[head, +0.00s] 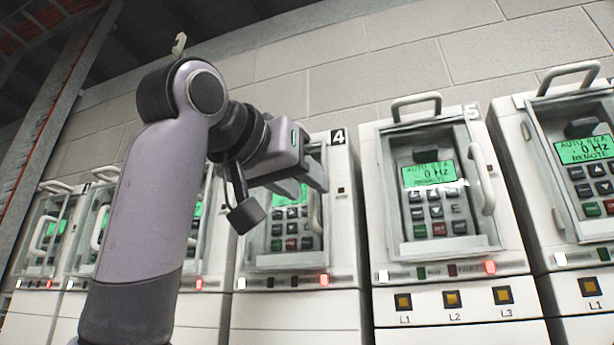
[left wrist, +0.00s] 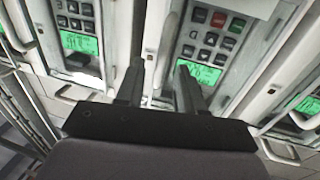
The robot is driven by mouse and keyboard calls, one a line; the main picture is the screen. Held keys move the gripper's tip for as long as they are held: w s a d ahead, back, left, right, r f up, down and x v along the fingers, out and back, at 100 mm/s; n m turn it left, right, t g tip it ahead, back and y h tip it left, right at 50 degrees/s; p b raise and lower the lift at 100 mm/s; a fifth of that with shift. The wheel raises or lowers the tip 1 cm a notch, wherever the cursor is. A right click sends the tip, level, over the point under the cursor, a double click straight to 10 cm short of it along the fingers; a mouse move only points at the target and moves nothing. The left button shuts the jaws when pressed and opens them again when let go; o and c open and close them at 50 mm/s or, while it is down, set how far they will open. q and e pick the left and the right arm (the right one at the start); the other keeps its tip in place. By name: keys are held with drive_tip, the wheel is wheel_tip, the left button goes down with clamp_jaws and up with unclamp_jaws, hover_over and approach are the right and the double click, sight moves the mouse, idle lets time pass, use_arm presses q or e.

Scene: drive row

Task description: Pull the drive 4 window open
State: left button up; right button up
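The window's pale upright handle (head: 315,212) is on the right side, partly behind my fingers. My left gripper (head: 305,183) is open in front of that handle. In the left wrist view the picture is turned over; the two dark fingers (left wrist: 158,72) stand apart, with the handle (left wrist: 168,34) between their lines. I cannot tell whether they touch it. My right gripper is not in view.
Drive 5 (head: 380,255) stands just right, with its own window handle (head: 481,178) and a top handle (head: 416,99). Another drive stands at far right and several at left. A block wall (head: 410,55) is behind the row.

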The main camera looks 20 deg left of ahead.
use_arm(q)
drive_tip(key=shift+w+d, duration=0.15)
drive_tip(key=shift+w, duration=0.55)
clamp_jaws()
drive_tip(key=shift+s, duration=0.15)
